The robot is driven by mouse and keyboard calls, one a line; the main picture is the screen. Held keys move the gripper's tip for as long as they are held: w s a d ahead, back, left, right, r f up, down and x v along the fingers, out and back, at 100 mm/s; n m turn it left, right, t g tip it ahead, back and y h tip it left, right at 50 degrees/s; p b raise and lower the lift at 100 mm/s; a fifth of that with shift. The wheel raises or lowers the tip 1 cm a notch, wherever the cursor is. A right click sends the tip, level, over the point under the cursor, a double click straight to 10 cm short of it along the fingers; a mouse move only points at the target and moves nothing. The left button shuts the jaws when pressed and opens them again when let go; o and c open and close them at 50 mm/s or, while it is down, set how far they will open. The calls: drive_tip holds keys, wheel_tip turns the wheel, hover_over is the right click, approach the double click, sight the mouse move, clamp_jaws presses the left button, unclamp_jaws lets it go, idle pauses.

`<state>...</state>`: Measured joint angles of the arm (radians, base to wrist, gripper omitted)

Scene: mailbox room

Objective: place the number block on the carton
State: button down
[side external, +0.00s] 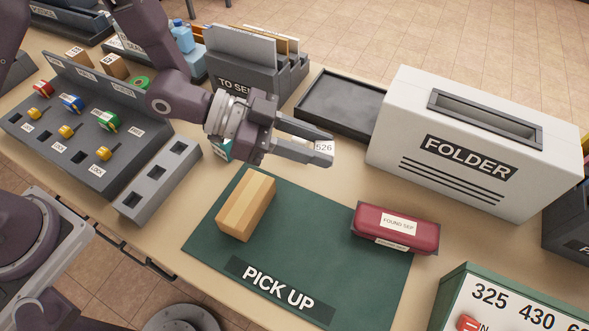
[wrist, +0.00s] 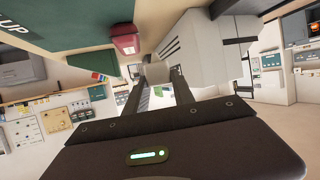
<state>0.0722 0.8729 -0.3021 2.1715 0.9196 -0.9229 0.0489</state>
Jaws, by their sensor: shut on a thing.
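A small white number block (side external: 323,147) marked 526 is held between the fingertips of my gripper (side external: 312,148). The block (wrist: 157,73) also shows pale between the fingers in the wrist view. My gripper is shut on it, in the air above the far edge of the green mat, pointing to the right. The carton (side external: 246,205) is a brown box with a lighter tape strip, lying on the left part of the green PICK UP mat (side external: 311,225). Its top is bare. The carton is below and to the left of the block. I cannot make out the carton in the wrist view.
A red FOUND SEP case (side external: 395,229) lies on the mat's right. A large white FOLDER machine (side external: 472,145) with a dark tray (side external: 341,104) stands behind. A grey slotted block (side external: 158,180) and key rack (side external: 75,125) stand left. The mat between carton and red case is clear.

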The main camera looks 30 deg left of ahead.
drive_tip(key=shift+s+a+r, duration=0.1)
drive_tip(key=shift+a+r, duration=0.05)
drive_tip(key=shift+r, duration=0.25)
drive_tip(key=s+a+r+m+g, duration=0.2)
drive_tip(key=s+a+r, duration=0.1)
drive_tip(key=m+g, duration=0.2)
drive_tip(key=g, duration=0.1)
hover_over(239, 195)
wheel_tip(239, 195, down, 8)
drive_tip(key=shift+r, duration=0.25)
drive_tip(key=shift+f, duration=0.2)
drive_tip(key=shift+f, duration=0.15)
drive_tip(key=c, duration=1.1)
unclamp_jaws()
drive_tip(key=shift+o, duration=0.2)
